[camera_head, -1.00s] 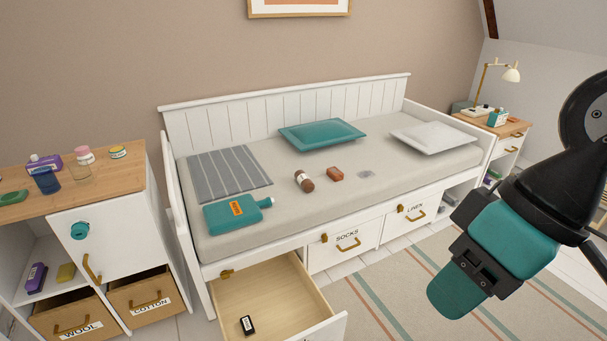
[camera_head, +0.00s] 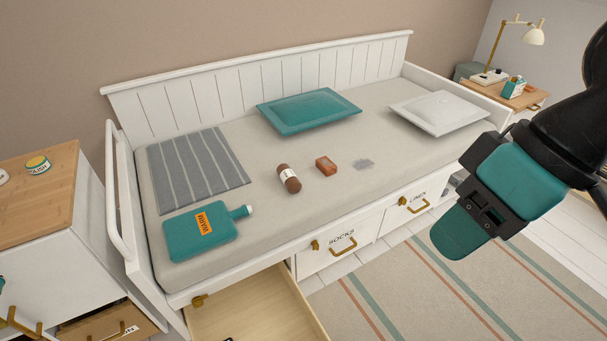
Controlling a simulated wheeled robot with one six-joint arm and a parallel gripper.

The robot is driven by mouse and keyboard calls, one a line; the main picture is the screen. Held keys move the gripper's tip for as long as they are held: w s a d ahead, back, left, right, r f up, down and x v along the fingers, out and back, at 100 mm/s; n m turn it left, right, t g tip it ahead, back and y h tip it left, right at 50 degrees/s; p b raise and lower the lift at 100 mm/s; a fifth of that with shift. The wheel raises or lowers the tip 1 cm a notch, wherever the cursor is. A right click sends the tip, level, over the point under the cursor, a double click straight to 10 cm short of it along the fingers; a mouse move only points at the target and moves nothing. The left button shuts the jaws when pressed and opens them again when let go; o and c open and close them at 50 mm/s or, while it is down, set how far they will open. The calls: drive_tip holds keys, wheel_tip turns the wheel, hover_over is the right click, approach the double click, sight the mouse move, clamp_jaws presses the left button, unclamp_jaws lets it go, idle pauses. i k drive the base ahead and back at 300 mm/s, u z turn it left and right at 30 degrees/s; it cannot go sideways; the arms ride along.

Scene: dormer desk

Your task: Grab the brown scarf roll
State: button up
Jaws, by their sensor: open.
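The brown scarf roll (camera_head: 290,179) is a short brown cylinder with a pale band around its middle. It lies on the daybed mattress (camera_head: 300,215), near the front middle. My gripper (camera_head: 462,232) hangs at the right of the view, over the rug side and in front of the bed, well apart from the roll. It is open and nothing shows in it. Its fingers overlap in this view, so the gap between them is hidden.
A teal hot-water bottle (camera_head: 200,236) and a striped grey cloth (camera_head: 198,170) lie left of the roll. An orange-brown block (camera_head: 326,165) and a grey patch (camera_head: 364,164) lie right. Teal (camera_head: 310,111) and white (camera_head: 438,112) pillows lie behind. An open drawer (camera_head: 262,310) juts out below.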

sight(290, 180)
drive_tip(key=z, duration=1)
drive_tip(key=i, duration=3)
drive_tip(key=u, duration=3.8)
